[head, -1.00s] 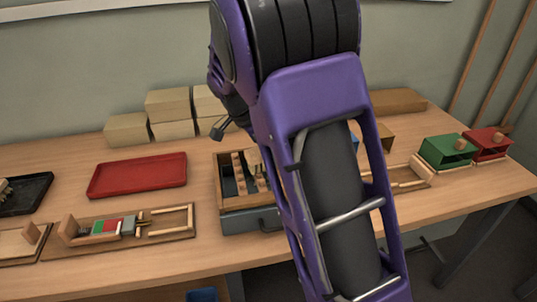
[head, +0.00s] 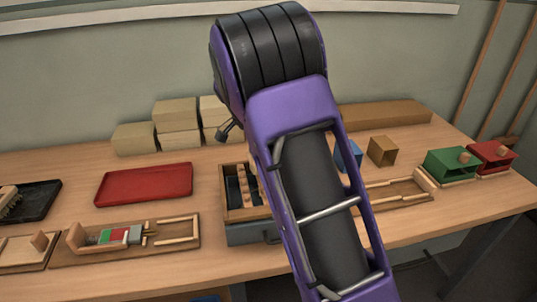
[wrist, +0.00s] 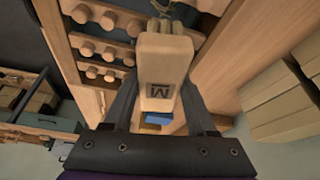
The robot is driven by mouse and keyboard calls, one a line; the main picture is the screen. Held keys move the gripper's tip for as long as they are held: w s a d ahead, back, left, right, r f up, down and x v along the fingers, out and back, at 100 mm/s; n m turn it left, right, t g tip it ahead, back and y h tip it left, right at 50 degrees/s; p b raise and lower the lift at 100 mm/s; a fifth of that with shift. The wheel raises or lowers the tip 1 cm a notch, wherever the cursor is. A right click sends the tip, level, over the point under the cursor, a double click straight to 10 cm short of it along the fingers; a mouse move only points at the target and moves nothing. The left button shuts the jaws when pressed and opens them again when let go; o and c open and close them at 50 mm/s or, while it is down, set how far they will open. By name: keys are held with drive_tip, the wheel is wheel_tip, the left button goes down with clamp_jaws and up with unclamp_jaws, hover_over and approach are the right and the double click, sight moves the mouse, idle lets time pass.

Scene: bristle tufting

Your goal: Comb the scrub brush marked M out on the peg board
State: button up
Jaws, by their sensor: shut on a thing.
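The scrub brush marked M (wrist: 163,64) is a pale wooden block with a dark M on the face toward me in the wrist view. My gripper (wrist: 160,98) is shut on it, one dark finger on each side. In the head view the peg board (head: 243,187) shows in the wooden-sided box, and my arm hides the gripper and brush.
A red tray (head: 144,184), a black tray (head: 36,203) holding a brush, and a wooden jig (head: 124,238) are on the left. Pale blocks (head: 176,125) stand behind. A brown box (head: 382,151) and green (head: 450,166) and red (head: 491,157) bins are on the right.

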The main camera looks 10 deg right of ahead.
drive_tip(key=shift+r+p, duration=1.75)
drive_tip(key=shift+r, duration=1.25)
drive_tip(key=o, duration=0.7)
drive_tip(key=c, duration=0.6)
drive_tip(key=s+r, duration=0.2)
drive_tip(key=s, duration=0.5)
drive_tip(key=shift+s+f+b, duration=0.15)
drive_tip(key=shift+f+b, duration=0.6)
drive_tip(key=shift+f, duration=0.4)
drive_tip(key=shift+s+f+b, duration=0.2)
drive_tip(key=shift+f+b, duration=0.5)
drive_tip(key=shift+f, duration=0.45)
drive_tip(key=shift+s+f+b, duration=0.15)
drive_tip(key=shift+f+b, duration=0.6)
drive_tip(key=shift+f, duration=0.4)
